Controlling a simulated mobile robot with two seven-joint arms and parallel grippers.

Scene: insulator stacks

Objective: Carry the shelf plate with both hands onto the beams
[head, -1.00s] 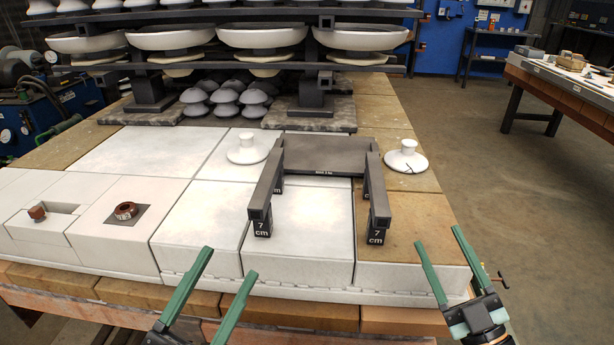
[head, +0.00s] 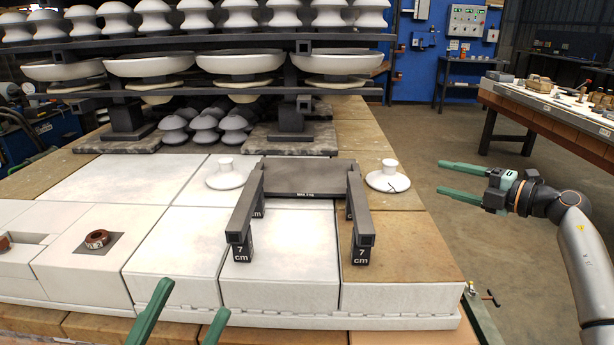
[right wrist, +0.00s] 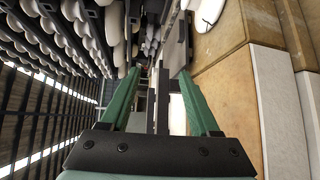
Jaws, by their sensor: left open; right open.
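The dark grey shelf plate (head: 304,177) lies flat at the far ends of two dark beams, the left beam (head: 246,208) and the right beam (head: 360,210). The beams rest on black blocks marked 7 cm, such as the front left block (head: 242,251) and the front right block (head: 361,255). My left gripper (head: 190,303) is open and empty at the bottom edge, in front of the white blocks. My right gripper (head: 458,181) is open and empty, raised right of the table and pointing left.
White insulators stand left (head: 226,174) and right (head: 388,177) of the plate. A loaded dark rack (head: 250,45) stands behind. A brown nut (head: 97,239) lies at left. A clamp (head: 487,298) sits at the table's right edge.

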